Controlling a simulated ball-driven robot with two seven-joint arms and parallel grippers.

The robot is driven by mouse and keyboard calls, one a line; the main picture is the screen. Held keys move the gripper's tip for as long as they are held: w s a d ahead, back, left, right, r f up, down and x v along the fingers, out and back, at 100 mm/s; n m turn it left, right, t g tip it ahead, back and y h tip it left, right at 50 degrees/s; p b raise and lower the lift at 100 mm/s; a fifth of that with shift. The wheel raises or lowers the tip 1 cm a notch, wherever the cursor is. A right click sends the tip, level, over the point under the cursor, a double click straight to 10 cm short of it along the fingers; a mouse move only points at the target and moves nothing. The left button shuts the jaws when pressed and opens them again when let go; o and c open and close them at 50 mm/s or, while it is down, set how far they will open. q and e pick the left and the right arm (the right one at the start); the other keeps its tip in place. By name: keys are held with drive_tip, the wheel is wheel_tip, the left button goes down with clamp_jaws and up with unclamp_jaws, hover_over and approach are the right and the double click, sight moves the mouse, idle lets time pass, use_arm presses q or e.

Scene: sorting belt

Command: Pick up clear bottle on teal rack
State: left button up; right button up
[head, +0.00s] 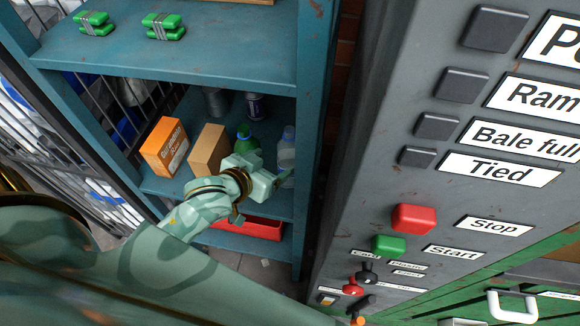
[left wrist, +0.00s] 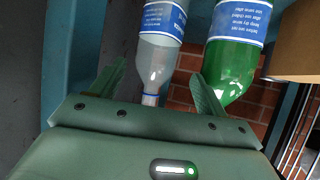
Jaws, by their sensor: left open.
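The clear bottle (head: 287,153) stands on the middle shelf of the teal rack (head: 180,64), near its right post, in the head view. In the left wrist view the clear bottle (left wrist: 160,55) has a blue label and appears upside down. My left gripper (head: 280,182) is open at this shelf, right by the bottle. In the wrist view the bottle's neck and cap lie between the two spread fingers of my left gripper (left wrist: 157,88), with gaps at both sides. My right gripper is not in view.
A green bottle (left wrist: 233,68) stands close beside the clear one, near one finger. An orange box (head: 165,145), a brown box (head: 207,150) and a dark can (head: 255,105) share the shelf. A red bin (head: 250,228) is below. A grey control panel (head: 385,120) stands at right.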

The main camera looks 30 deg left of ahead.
use_arm(q)
drive_tip(key=b+x, duration=0.2)
drive_tip(key=x, duration=0.4)
drive_tip(key=shift+w+d, duration=0.2)
drive_tip(key=shift+s+r, duration=0.1)
drive_tip(key=shift+r, duration=0.1)
drive_tip(key=shift+c, duration=0.5)
drive_tip(key=c, duration=0.9)
